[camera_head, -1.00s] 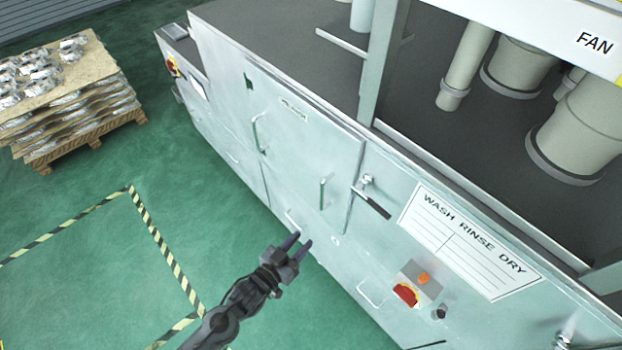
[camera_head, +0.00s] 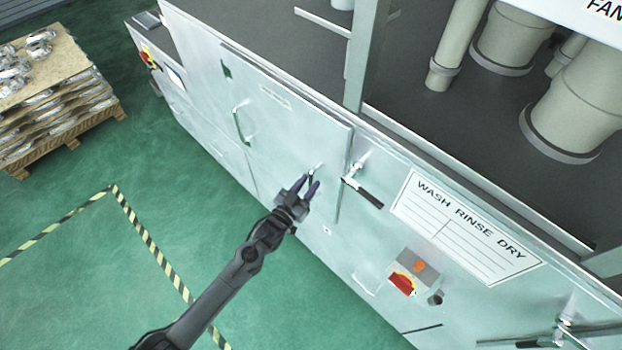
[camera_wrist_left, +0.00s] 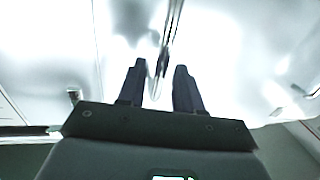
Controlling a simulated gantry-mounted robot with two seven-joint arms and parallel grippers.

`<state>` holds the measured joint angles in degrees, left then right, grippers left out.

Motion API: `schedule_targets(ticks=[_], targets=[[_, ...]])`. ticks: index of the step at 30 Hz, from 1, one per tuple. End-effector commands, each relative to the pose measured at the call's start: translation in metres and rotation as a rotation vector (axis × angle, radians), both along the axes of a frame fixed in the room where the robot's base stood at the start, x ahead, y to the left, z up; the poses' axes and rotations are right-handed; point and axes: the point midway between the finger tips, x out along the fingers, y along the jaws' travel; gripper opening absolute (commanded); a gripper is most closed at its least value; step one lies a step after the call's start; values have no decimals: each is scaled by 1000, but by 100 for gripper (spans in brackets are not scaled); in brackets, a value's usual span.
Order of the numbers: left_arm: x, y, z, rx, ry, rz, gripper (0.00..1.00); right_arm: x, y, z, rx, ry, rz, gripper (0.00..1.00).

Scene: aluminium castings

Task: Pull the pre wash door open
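The pre wash door (camera_head: 285,130) is a pale grey-green panel on the machine's front, with a small label too blurred to read. It looks closed, flush with the front. An upright bar handle (camera_head: 317,167) is near its right edge, partly hidden by my gripper. My left gripper (camera_head: 308,184) is at this handle, its two dark fingers apart. In the left wrist view the open fingers (camera_wrist_left: 160,80) point at the bright panel, and a thin upright bar (camera_wrist_left: 167,45) shows between and beyond them. I cannot tell whether they touch it. My right gripper is not in view.
A latch with a black lever (camera_head: 362,190) sits just right of the door. Another handle (camera_head: 240,125) is on the left. A red switch (camera_head: 403,284) and a sign (camera_head: 465,225) are farther right. A pallet of castings (camera_head: 50,95) stands left. The green floor (camera_head: 85,270) in front is clear.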

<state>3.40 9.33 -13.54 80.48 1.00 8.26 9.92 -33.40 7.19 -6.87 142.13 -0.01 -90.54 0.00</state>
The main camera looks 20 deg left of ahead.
Motion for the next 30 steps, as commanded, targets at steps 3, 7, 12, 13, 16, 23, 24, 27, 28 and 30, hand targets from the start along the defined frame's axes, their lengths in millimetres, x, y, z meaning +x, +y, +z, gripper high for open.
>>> schedule_targets(ticks=[3,7,12,13,16,23,24,27,28,30], targets=[[12,-3,0,0,1,0,35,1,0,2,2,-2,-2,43],[19,-4,0,-1,1,0,35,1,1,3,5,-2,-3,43],[21,-5,0,0,1,0,35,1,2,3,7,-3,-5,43],[21,-5,0,0,1,0,35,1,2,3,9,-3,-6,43],[21,-5,0,0,1,0,35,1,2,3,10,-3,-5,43],[21,-5,-1,0,1,0,7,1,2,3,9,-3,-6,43],[21,-5,-1,0,1,0,1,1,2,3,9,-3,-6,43],[21,-5,-1,0,1,0,0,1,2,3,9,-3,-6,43],[21,-5,-1,0,1,0,0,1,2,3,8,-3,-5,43],[21,-5,-1,0,1,0,0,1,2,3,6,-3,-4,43]])
